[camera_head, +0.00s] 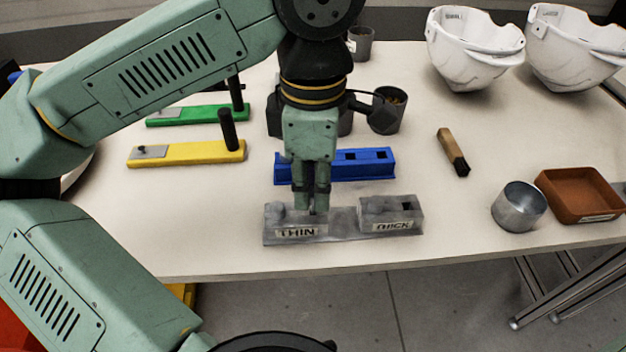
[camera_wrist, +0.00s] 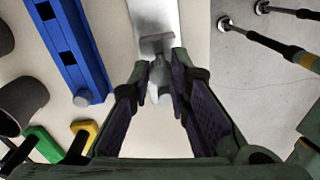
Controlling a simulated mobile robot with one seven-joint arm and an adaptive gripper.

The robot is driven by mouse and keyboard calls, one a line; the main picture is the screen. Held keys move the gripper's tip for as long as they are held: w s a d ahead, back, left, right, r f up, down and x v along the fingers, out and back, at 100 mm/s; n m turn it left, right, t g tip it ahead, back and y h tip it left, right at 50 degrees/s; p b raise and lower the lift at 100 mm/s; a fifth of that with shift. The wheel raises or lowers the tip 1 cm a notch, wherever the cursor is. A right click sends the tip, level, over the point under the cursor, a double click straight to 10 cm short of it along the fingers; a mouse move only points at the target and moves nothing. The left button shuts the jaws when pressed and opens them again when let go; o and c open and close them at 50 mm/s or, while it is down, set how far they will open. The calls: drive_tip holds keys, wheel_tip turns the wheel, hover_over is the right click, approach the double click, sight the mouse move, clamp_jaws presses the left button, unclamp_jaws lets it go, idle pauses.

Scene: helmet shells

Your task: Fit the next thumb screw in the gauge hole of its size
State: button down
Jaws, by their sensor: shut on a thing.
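The grey metal gauge (camera_head: 345,222) lies near the table's front edge, with a block labelled THIN on the left and one labelled THICK on the right. The THICK block has a dark square hole in its top. My gripper (camera_head: 318,208) points down at the THIN block and is shut on a small grey thumb screw (camera_wrist: 158,68), seen between the fingertips in the wrist view. The fingers hide the THIN hole, so I cannot tell whether the screw is in it. A rounded grey knob shows at the THIN block's left end.
A blue rack (camera_head: 345,165) with open square holes lies just behind the gauge. Yellow (camera_head: 175,153) and green (camera_head: 190,117) bars with black posts are at left. A brush (camera_head: 452,150), metal cup (camera_head: 518,206) and brown tray (camera_head: 580,193) are at right. White helmet shells stand behind.

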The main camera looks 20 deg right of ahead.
sight(313, 189)
drive_tip(key=shift+f+b, duration=1.25)
drive_tip(key=shift+f, duration=0.15)
idle(0.4)
drive_tip(key=c, duration=1.4)
unclamp_jaws()
drive_tip(key=shift+r, duration=0.1)
wheel_tip(313, 189, up, 12)
drive_tip(key=shift+w+f, duration=0.1)
drive_tip(key=shift+d, duration=0.1)
